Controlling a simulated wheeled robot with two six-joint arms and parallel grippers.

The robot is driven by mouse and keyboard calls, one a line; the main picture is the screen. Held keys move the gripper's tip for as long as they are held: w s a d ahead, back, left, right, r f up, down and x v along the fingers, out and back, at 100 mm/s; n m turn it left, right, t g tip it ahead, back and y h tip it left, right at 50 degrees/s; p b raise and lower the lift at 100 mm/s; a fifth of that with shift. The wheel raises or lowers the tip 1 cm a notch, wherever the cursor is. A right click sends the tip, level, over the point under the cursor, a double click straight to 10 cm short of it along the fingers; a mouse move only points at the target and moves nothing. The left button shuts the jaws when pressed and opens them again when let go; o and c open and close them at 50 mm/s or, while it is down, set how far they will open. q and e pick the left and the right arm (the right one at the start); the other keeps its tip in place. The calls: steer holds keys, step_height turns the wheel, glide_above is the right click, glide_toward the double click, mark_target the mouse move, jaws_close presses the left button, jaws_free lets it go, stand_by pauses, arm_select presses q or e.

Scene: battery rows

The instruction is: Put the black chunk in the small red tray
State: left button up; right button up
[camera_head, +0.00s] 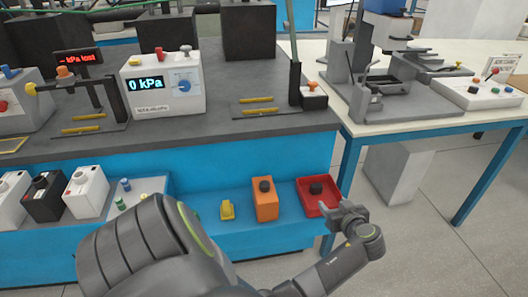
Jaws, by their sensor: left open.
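The small red tray (309,208) sits at the right end of the blue lower shelf. A small dark piece that looks like the black chunk (316,188) lies inside the tray, toward its middle. My left gripper (343,212) is open, with its fingers at the tray's front right corner, apart from the chunk as far as I can tell. I cannot tell whether the fingers touch the tray's rim. The gripper hides part of that corner. My right gripper does not show.
An orange box (264,203) with a black knob and a small yellow item (227,210) stand left of the tray. White and black boxes (46,197) stand further left. The dark grey bench top (225,125) overhangs the shelf.

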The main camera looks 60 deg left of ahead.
arm_select(q)
steer(key=s+d+f+m+h, duration=0.2)
steer(key=s+f+m+h, duration=0.3)
steer(key=s+f, duration=0.5)
steer(key=s+d+f+m+h, duration=0.2)
steer(key=s+f+m+h, duration=0.3)
steer(key=f, duration=0.8)
steer(key=s+f+g, duration=0.1)
steer(key=s+f, duration=0.4)
steer(key=s, duration=0.4)
steer(key=s+f+m+g, duration=0.1)
steer(key=s+f+g, duration=0.1)
steer(key=s+f, duration=0.4)
steer(key=s+f+m+g+h, duration=0.1)
steer(key=s+f, duration=0.5)
steer(key=s, duration=0.7)
steer(key=shift+s+d+f+g, duration=0.2)
steer(key=shift+s+d+g, duration=0.2)
